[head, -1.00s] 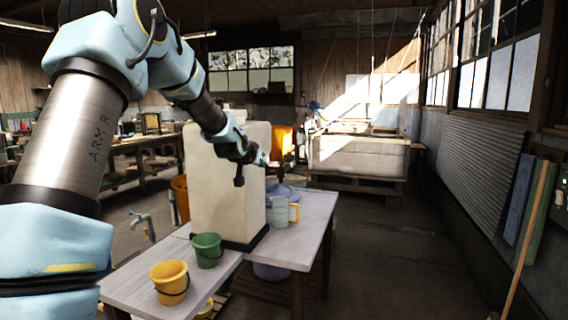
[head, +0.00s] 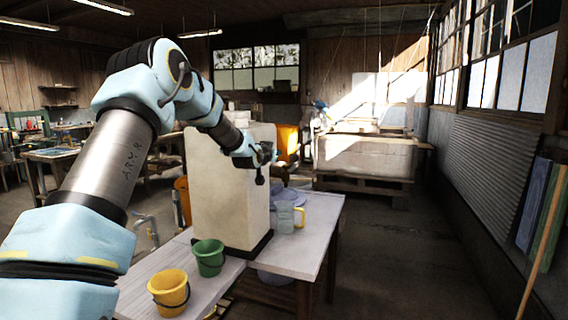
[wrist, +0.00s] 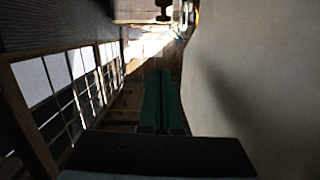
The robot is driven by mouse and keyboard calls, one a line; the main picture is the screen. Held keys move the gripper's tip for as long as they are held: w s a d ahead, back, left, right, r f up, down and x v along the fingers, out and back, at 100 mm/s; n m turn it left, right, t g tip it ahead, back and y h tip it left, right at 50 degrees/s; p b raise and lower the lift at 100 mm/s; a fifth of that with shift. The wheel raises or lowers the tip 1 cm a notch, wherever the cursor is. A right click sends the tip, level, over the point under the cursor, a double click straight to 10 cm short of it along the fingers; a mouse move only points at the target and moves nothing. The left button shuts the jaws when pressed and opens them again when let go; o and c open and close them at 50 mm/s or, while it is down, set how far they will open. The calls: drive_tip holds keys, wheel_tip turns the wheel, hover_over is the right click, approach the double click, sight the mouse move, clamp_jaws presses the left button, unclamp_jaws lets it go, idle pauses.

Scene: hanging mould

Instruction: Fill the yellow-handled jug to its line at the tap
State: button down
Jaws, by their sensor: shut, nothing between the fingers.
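The clear jug (head: 285,218) with its yellow handle (head: 300,216) stands upright on the grey-white table (head: 306,252), just right of a tall pale block. Its fill line and contents are too small to tell. My gripper (head: 268,152) is above and behind the jug in the head view, by the block's upper right edge, and apart from the jug. In the wrist view its green fingers (wrist: 160,75) are together and empty. A grey bent pipe that looks like a tap (head: 146,224) stands left of the block, low behind the table.
The tall pale block (head: 222,190) on a dark base is close beside my arm and fills the wrist view's right side (wrist: 255,90). A green bucket (head: 208,257) and a yellow bucket (head: 169,291) stand in front. A blue-grey basin (head: 288,195) is behind the jug. Floor to the right is clear.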

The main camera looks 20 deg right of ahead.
drive_tip(key=w+d+f+p, duration=0.5)
drive_tip(key=w+d+p, duration=0.1)
drive_tip(key=w, duration=0.1)
drive_tip(key=shift+w+f, duration=0.15)
drive_tip(key=shift+f, duration=0.15)
idle(0.4)
